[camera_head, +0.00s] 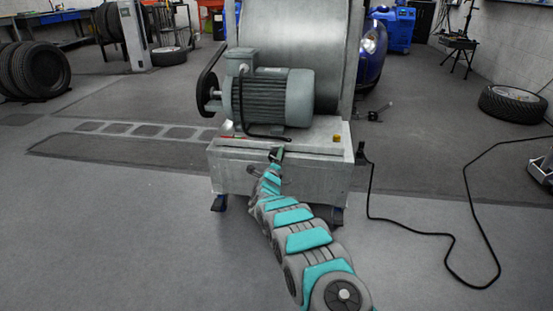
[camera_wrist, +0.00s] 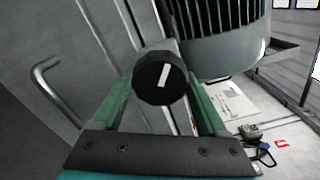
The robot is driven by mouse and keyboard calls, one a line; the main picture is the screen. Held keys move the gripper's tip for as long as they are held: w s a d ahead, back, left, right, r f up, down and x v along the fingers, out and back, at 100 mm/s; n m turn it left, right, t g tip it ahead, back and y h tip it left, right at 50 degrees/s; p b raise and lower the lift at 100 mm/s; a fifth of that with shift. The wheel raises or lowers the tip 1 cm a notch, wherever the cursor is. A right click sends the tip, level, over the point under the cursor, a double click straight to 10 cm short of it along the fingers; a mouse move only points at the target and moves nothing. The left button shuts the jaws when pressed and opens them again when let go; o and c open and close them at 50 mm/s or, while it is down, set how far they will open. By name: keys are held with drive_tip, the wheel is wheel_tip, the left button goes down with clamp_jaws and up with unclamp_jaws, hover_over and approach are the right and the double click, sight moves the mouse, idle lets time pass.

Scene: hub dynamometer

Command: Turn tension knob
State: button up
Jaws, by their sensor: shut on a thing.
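The tension knob (camera_wrist: 159,80) is a round black knob with a white pointer line, in the middle of the wrist view. The line leans slightly to the right of upright. My gripper (camera_wrist: 161,92) has one green finger on each side of the knob and is shut on it. In the head view my gripper (camera_head: 277,155) is at the front of the grey dynamometer base (camera_head: 320,178), below the motor. The knob cannot be made out clearly there.
A grey electric motor (camera_head: 270,97) sits on the base just above my gripper, with a large metal drum (camera_head: 292,45) behind it. A bent metal handle (camera_wrist: 50,92) stands out left of the knob. A black cable (camera_head: 408,222) lies on the floor at right.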

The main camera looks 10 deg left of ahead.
drive_tip(key=n+p, duration=0.1)
drive_tip(key=n, duration=0.4)
drive_tip(key=shift+r+n, duration=0.15)
drive_tip(key=shift+n, duration=0.15)
drive_tip(key=n+p, duration=0.1)
drive_tip(key=n, duration=0.3)
drive_tip(key=shift+a, duration=0.1)
drive_tip(key=n, duration=0.3)
drive_tip(key=n+p, duration=0.1)
drive_tip(key=n, duration=0.1)
drive_tip(key=shift+r+n+p, duration=0.2)
drive_tip(key=shift+n+p, duration=0.1)
drive_tip(key=shift+n, duration=0.1)
drive_tip(key=n, duration=0.4)
drive_tip(key=shift+a+n+p, duration=0.1)
drive_tip(key=shift+n+p, duration=0.2)
drive_tip(key=shift+p, duration=0.05)
drive_tip(key=n, duration=0.4)
drive_tip(key=shift+a+f+n, duration=0.1)
drive_tip(key=shift+n, duration=0.2)
drive_tip(key=n, duration=0.3)
drive_tip(key=shift+f+n+p, duration=0.1)
drive_tip(key=shift+n+p, duration=0.2)
drive_tip(key=shift+p, duration=0.05)
drive_tip(key=n, duration=0.3)
drive_tip(key=shift+a+n, duration=0.1)
drive_tip(key=shift+n, duration=0.2)
drive_tip(key=shift+f+n, duration=0.1)
drive_tip(key=shift+n, duration=1.9)
